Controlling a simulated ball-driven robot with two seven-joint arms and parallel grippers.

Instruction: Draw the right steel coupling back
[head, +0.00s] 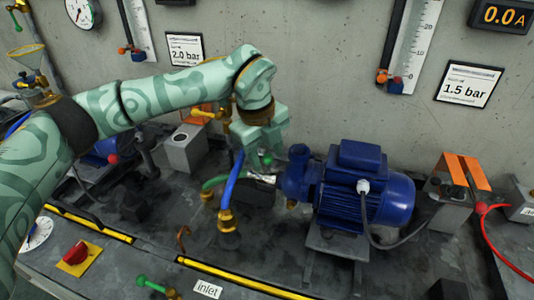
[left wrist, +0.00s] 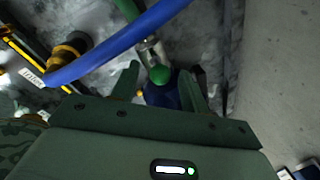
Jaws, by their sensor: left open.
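The right steel coupling (head: 262,178) is a short silver piece at the left side of the blue pump (head: 352,188). A green ball (head: 267,160) stands by it, and both show in the left wrist view, the coupling (left wrist: 152,50) just beyond the ball (left wrist: 160,75). My left gripper (head: 262,154) hangs over the coupling from above. In the left wrist view its two fingers (left wrist: 159,72) are open, one on each side of the green ball, and nothing is gripped. Whether a finger touches the ball cannot be told. My right gripper is in neither view.
A blue hose (head: 233,182) with a brass end hangs close left of my left gripper and crosses near its fingers in the wrist view. A green hose (head: 213,183) lies beside it. The pump's grey cable (head: 380,240) and a red hose (head: 486,245) lie to the right.

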